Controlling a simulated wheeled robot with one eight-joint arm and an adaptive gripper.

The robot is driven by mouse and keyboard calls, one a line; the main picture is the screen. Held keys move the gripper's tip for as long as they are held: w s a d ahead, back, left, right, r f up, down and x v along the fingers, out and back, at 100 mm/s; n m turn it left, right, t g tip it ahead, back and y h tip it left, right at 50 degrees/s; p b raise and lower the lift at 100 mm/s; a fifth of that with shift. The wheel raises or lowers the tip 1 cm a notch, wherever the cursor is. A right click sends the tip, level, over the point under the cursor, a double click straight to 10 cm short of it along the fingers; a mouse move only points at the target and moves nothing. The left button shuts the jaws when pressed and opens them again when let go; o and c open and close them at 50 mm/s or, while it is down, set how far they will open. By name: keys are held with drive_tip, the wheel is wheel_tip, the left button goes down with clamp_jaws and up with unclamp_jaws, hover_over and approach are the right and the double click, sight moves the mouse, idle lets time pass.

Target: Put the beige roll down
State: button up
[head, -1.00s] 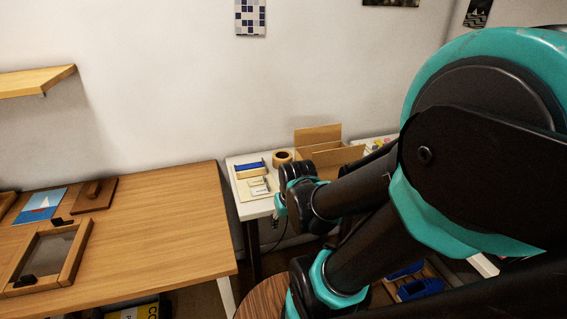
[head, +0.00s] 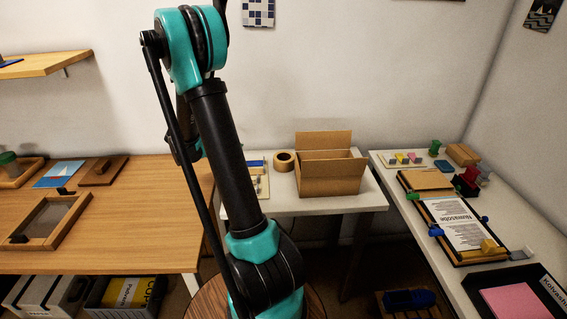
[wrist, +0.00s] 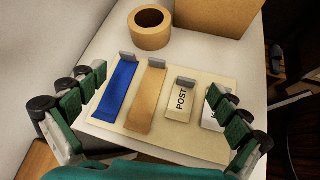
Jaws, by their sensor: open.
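The beige roll (head: 283,162), a tan ring with a dark hole, lies flat on the white table (head: 300,203) beside the cardboard box. It also shows at the top of the wrist view (wrist: 150,36). My gripper (wrist: 155,88) is open and empty, its green-padded fingers spread wide above a cream board. The roll is beyond the fingers, apart from them. In the head view my gripper is hidden behind my arm.
The open cardboard box (head: 330,178) stands right of the roll. The cream board (wrist: 205,148) carries a blue strip (wrist: 117,90), a tan strip (wrist: 147,98) and a POST label (wrist: 180,100). A wooden table (head: 130,220) is at left, a cluttered white table (head: 395,215) at right.

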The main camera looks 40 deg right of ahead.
drive_tip(key=w+d+h, duration=0.1)
drive_tip(key=w+n+g, duration=0.1)
drive_tip(key=shift+w+d+f+g+h, duration=0.3)
drive_tip(key=shift+w+d+f+h, duration=0.05)
drive_tip(key=shift+w+d+h, duration=0.05)
drive_tip(key=shift+w+d+f+n+g, duration=0.1)
drive_tip(key=shift+d+f+n+g, duration=0.05)
drive_tip(key=shift+d+n+g, duration=0.2)
drive_tip(key=x, duration=1.7)
drive_tip(key=shift+w+d, duration=0.15)
drive_tip(key=shift+r, duration=0.2)
drive_tip(key=c, duration=1.4)
wheel_tip(320, 180, up, 20)
